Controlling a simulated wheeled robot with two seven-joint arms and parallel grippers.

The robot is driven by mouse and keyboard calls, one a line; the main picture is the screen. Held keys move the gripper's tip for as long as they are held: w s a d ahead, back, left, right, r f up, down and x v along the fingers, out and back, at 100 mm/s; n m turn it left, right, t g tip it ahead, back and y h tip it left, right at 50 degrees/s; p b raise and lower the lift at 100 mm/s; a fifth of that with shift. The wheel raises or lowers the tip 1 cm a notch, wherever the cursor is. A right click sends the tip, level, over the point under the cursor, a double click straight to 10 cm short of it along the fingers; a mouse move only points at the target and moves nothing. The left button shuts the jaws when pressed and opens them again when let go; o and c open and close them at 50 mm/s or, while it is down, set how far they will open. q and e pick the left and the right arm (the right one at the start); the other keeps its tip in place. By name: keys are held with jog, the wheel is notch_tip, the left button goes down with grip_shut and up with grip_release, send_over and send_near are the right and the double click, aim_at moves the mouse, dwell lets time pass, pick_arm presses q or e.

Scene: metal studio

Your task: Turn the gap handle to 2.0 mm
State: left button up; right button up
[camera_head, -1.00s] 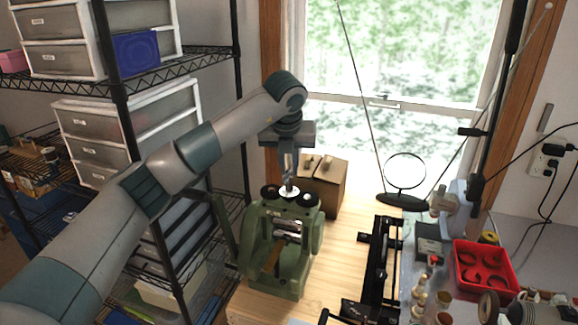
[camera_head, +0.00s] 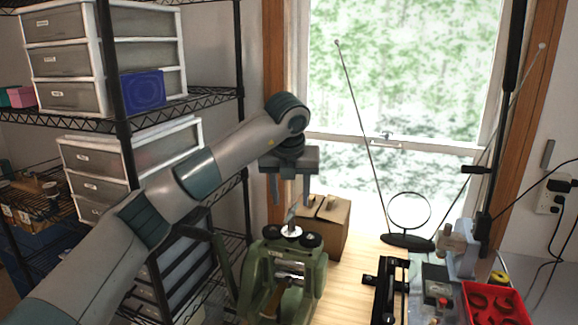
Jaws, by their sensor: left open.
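The green rolling mill (camera_head: 251,281) stands on the wooden bench at the bottom centre of the head view. Two dark round knobs sit on its top, with a pale disc (camera_head: 291,231) between them. A thin grey upright piece (camera_head: 292,214), which looks like the gap handle, rises from the disc. My left gripper (camera_head: 291,203) points down over the mill. Its two fingers are spread apart, one on each side of the upright piece, and I see no contact. My right gripper is not in view.
A cardboard box (camera_head: 325,226) stands close behind the mill. A round mirror (camera_head: 409,211) is by the window. A black rail tool (camera_head: 385,290) and a red tray (camera_head: 494,303) are to the right. Wire shelving (camera_head: 124,125) with drawers stands on the left.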

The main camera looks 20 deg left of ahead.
pick_arm(q)
jog(key=b+v, duration=0.4)
jog(key=v, duration=0.9)
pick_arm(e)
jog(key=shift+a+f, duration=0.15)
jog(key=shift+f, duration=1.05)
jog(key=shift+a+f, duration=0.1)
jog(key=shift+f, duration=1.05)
pick_arm(q)
jog(key=shift+s, duration=0.1)
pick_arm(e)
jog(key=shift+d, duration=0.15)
pick_arm(q)
jog(key=w+a+m+g+h+b, duration=0.1)
jog(key=w+a+m+h+b, duration=0.1)
jog(key=a+m+h+b, duration=0.2)
jog(key=a+m+b, duration=0.3)
jog(key=m+b, duration=0.2)
jog(key=m, duration=0.3)
jog(key=shift+w+a+r, duration=0.15)
jog(key=shift+w+a, duration=0.05)
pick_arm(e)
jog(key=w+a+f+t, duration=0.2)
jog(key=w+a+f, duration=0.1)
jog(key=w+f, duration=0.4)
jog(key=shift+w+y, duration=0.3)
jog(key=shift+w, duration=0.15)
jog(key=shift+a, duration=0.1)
